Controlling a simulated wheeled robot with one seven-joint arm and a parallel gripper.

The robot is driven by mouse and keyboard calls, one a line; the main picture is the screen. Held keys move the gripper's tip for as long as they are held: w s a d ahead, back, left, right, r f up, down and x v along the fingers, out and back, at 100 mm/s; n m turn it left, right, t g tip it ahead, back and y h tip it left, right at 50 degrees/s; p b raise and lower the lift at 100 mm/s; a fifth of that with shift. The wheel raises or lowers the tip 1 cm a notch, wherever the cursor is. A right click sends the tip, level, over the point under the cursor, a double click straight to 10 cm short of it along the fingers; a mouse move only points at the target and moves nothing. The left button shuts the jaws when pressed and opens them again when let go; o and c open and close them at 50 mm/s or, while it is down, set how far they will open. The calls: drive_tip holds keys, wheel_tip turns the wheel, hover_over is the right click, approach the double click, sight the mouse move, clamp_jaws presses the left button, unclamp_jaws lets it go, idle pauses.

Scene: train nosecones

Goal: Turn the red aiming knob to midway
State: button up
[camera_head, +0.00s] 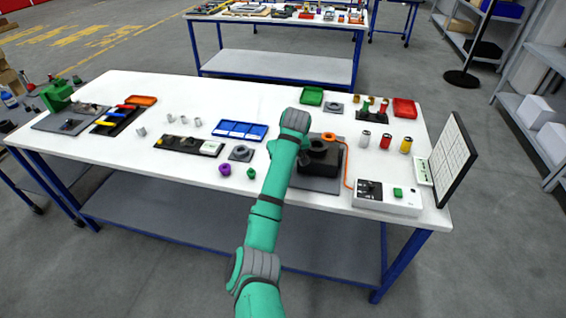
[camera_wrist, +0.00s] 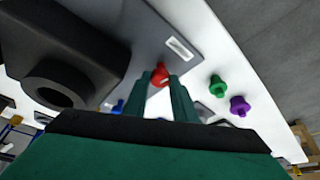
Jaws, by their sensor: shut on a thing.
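The red aiming knob (camera_wrist: 159,76) shows in the wrist view between the tips of my gripper (camera_wrist: 161,84). Both fingers are shut on it, one on each side. The knob's angle is hard to tell, as the fingers cover much of it. The knob sits by a black fixture (camera_wrist: 65,50) on a grey base plate (camera_wrist: 165,25) with a small white label. In the head view the black fixture (camera_head: 319,158) stands on the grey plate (camera_head: 317,184) at the right of the table, and my arm hides the knob there.
A green knob (camera_wrist: 218,87) and a purple knob (camera_wrist: 239,105) stand beside the plate. A control box (camera_head: 387,198) joins the fixture by an orange cable. A tilted panel (camera_head: 452,160) stands at the table's right edge. The white table (camera_head: 140,180) is clear at front left.

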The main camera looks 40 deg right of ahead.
drive_tip(key=shift+d+r+n+y, duration=0.15)
drive_tip(key=shift+n+y, duration=0.25)
drive_tip(key=shift+n, duration=0.6)
drive_tip(key=shift+w, duration=0.1)
drive_tip(key=o, duration=0.9)
drive_tip(key=shift+o, duration=0.6)
drive_tip(key=v, duration=1)
drive_tip(key=shift+s+r, duration=0.25)
drive_tip(key=shift+r, duration=0.05)
